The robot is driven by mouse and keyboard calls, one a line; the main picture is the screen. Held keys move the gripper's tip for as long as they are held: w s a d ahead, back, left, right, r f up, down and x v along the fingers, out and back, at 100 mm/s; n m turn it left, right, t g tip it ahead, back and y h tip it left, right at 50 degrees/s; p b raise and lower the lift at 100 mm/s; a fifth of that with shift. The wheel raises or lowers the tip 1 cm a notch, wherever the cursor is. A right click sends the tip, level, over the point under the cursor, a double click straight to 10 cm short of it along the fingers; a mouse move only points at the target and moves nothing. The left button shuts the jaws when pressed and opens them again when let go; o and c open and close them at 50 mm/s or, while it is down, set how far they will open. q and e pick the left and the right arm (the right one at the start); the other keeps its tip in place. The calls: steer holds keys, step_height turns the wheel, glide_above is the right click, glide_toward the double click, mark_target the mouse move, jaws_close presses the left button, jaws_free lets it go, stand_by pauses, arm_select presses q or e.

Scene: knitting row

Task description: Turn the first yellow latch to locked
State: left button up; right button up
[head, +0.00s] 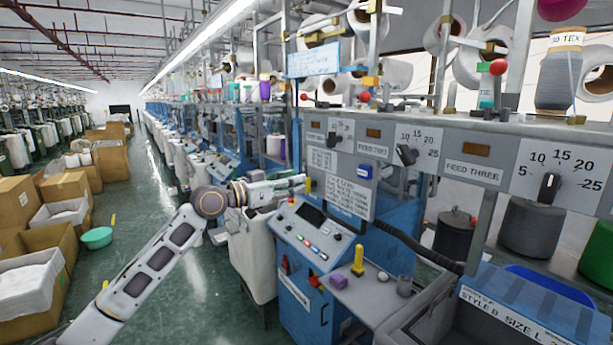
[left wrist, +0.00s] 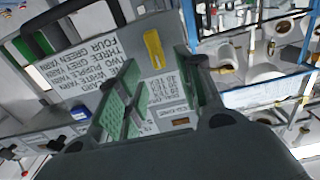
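A yellow latch (head: 308,184) sits at the edge of the printed sign panel (head: 345,190) in the head view. My left gripper (head: 302,182) reaches in from the left, its tips close to the latch. In the left wrist view the gripper (left wrist: 152,72) is open, with green finger pads apart and nothing between them. The yellow latch (left wrist: 154,48) shows just past the fingertips, roughly in line with the gap; I cannot tell whether they touch it. It lies slanted across the picture. My right gripper is not in view.
Below is a sloped control panel (head: 311,235) with coloured buttons. A grey shelf holds an upright yellow piece (head: 358,262), a purple block (head: 339,281) and a grey cup (head: 404,286). Dials line the rail above.

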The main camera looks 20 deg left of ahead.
mark_target(307, 178)
arm_select(q)
steer(key=shift+p+x, duration=0.8)
steer(key=shift+x, duration=1.75)
jaws_close()
